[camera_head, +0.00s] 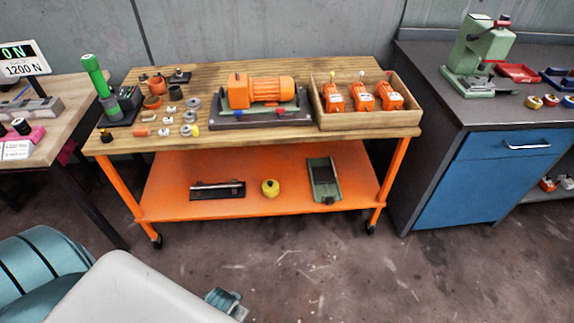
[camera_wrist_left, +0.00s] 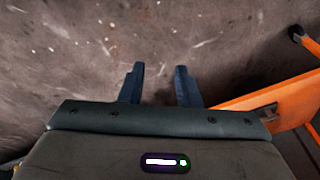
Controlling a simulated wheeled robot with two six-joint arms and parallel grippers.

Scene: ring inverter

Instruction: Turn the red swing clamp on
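An orange motor (camera_head: 262,90) sits on a dark fixture base (camera_head: 228,124) on the wooden top of the orange cart. Small red and blue parts show along the base's front. My right gripper is not in view.
A wooden tray (camera_head: 366,125) with several orange units stands right of the fixture. The cart's lower orange shelf (camera_head: 260,205) shows in front. A blue cabinet (camera_head: 480,180) stands right. The front floor is clear.

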